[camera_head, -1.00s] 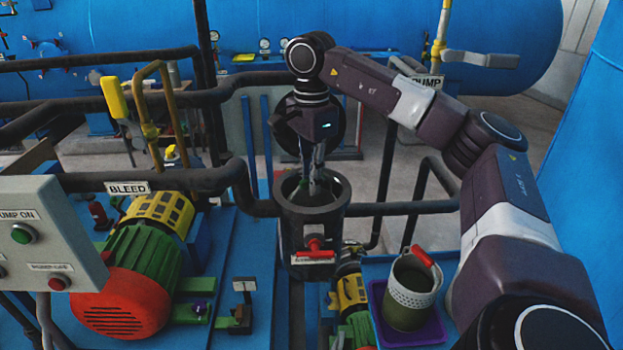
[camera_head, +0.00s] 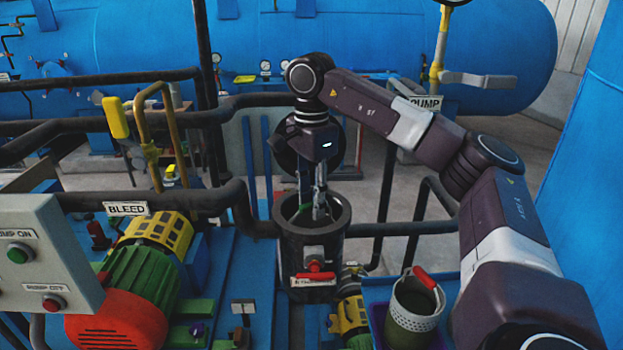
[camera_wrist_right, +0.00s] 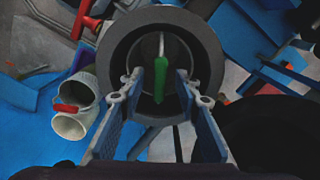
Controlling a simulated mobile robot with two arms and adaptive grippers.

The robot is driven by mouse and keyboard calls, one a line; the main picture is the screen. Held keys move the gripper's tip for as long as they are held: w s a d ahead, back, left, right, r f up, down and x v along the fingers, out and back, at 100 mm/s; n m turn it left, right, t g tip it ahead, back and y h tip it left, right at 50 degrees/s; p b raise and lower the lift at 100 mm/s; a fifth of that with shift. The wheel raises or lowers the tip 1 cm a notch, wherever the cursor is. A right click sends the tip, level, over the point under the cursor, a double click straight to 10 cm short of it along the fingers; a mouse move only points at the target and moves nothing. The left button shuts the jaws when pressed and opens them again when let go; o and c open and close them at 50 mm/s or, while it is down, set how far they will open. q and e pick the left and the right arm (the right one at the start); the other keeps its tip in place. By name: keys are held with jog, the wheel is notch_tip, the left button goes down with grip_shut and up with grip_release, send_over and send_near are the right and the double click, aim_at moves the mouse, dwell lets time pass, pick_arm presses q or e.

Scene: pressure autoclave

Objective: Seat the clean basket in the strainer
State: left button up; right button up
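The strainer (camera_head: 312,262) is an open dark upright pot with a red-handled valve on its front. My right gripper (camera_head: 312,208) points down into its mouth. In the right wrist view, the strainer's rim (camera_wrist_right: 117,55) surrounds the clean basket's green handle (camera_wrist_right: 160,80), which stands inside the bore. My right gripper's fingers (camera_wrist_right: 160,93) are apart, one on each side of the handle, with a gap on both sides. The basket's body is hidden in the dark bore, so its depth cannot be told. My left gripper is not in view.
Another basket with a red handle (camera_head: 413,308) stands on a purple tray (camera_head: 379,320) at right. The dark round lid (camera_head: 350,150) is swung open behind the strainer. A green and red pump (camera_head: 135,285) and a control box (camera_head: 45,250) are at left. Pipes run around the strainer.

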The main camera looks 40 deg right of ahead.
notch_tip(320, 180, up, 11)
dwell(0.6)
dwell(0.6)
